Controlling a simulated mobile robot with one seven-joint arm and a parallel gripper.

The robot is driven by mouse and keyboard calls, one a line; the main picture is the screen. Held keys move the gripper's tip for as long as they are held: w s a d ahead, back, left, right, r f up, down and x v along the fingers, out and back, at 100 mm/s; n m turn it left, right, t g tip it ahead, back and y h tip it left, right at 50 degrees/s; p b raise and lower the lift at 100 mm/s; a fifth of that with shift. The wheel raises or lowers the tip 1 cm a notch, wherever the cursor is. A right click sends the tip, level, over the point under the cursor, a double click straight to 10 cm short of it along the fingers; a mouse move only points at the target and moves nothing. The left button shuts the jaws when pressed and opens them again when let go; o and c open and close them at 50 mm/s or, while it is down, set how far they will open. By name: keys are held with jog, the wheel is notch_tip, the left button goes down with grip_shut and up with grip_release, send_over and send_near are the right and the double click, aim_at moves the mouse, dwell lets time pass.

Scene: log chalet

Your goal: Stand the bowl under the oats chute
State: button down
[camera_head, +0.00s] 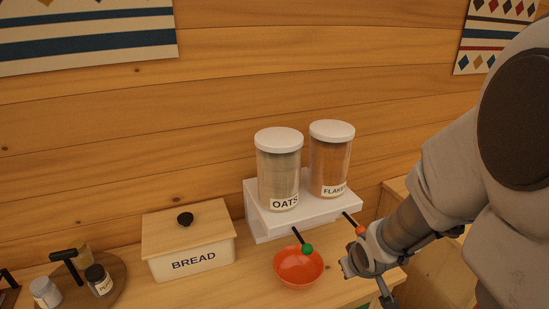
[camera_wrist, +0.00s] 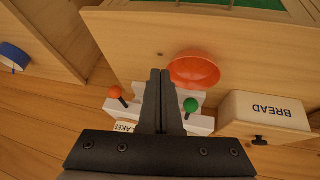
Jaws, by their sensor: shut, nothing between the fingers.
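The orange-red bowl (camera_head: 299,270) stands upright on the counter, in front of the white dispenser stand, on the oats side. It also shows in the wrist view (camera_wrist: 196,72). The clear OATS jar (camera_head: 279,172) sits on the stand, with a green-knobbed lever (camera_head: 307,249) over the bowl's back rim in the head view. The chute's mouth is hidden. I cannot tell how exactly the bowl lines up with it. My gripper (camera_head: 346,269) is just right of the bowl; its two dark fingers (camera_wrist: 160,76) are shut and empty. The bowl's inside looks empty.
The FLAKES jar (camera_head: 330,160) stands right of the oats, with an orange-knobbed lever (camera_head: 360,229). A BREAD box (camera_head: 190,250) is left of the stand. Further left, a round board (camera_head: 118,283) holds small jars. Bare counter (camera_head: 235,290) lies left of the bowl.

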aim_at(307, 281)
jog(key=w+a+f+y+b, duration=0.1)
jog(key=f+b, duration=0.2)
jog(key=f, duration=0.3)
jog(key=w+a+f+n+y+b, duration=0.1)
jog(key=a+f+b, duration=0.1)
jog(key=f+b, duration=0.2)
jog(key=w+a+f+y+b, duration=0.1)
jog(key=a+f+b, duration=0.1)
jog(key=f, duration=0.6)
jog(key=shift+w+f+n+b, duration=0.1)
jog(key=shift+w+n+b, duration=0.25)
jog(key=shift+b, duration=0.35)
jog(key=shift+w+a+r+p, duration=0.2)
jog(key=shift+w+p, duration=0.05)
jog(key=shift+w, duration=0.4)
jog(key=shift+w+a+r+p, duration=0.15)
jog(key=shift+w+a+p, duration=0.1)
jog(key=shift+w, duration=0.35)
jog(key=shift+w+a, duration=0.15)
jog(key=shift+w, duration=0.45)
jog(key=shift+w+a+p, duration=0.3)
jog(key=shift+w+p, duration=0.05)
jog(key=shift+w, duration=0.45)
jog(key=shift+w+a+p, duration=0.25)
jog(key=shift+w+p, duration=0.05)
jog(key=shift+w, duration=0.45)
jog(key=shift+s, duration=0.1)
